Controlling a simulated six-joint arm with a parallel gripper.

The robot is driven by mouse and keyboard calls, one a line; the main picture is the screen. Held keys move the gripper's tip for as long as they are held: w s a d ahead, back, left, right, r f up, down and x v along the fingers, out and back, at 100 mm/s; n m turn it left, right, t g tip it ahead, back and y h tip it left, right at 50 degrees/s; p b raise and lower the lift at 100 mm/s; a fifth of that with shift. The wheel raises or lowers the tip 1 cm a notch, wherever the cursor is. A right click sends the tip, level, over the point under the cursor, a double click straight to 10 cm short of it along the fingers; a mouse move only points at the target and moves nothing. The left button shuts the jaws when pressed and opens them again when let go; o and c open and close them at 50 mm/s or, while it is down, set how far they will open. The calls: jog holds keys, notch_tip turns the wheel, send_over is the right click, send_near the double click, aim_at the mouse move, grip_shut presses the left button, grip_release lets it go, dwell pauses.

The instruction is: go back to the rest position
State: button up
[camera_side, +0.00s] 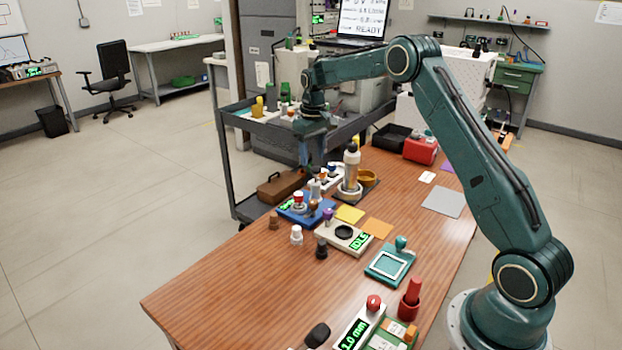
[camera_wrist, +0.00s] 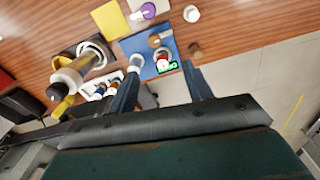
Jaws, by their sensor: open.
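My gripper (camera_side: 318,150) hangs over the far left side of the wooden table, above the group of bottles and devices. In the wrist view its two fingers (camera_wrist: 163,93) stand apart, with nothing held between them. Below and beyond the fingers is a blue device (camera_wrist: 150,52) with a green display and a red-topped vial. The blue device also shows in the side view (camera_side: 290,212). A tall bottle-like vessel (camera_side: 351,168) stands in a round holder close to the right of my gripper; in the wrist view it lies left of the fingers (camera_wrist: 75,75).
Small capped vials (camera_side: 296,235) and a white device reading IDLE (camera_side: 343,238) stand nearby. A teal square frame (camera_side: 390,262), a red box (camera_side: 421,149) and a black tray (camera_side: 391,137) are farther right. The front left of the table (camera_side: 220,290) is clear. A grey cart (camera_side: 235,150) stands behind.

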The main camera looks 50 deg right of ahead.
jog(key=s+a+r+t, duration=0.3)
jog(key=s+a+r, duration=1.1)
jog(key=s+r, duration=0.25)
jog(key=s+a+f+t, duration=0.1)
jog(key=s+a, duration=0.2)
jog(key=s, duration=0.7)
jog(key=s+a+f+n+t, duration=0.1)
jog(key=s+a, duration=0.2)
jog(key=s, duration=0.7)
jog(key=shift+s+a, duration=0.25)
jog(key=shift+a, duration=0.05)
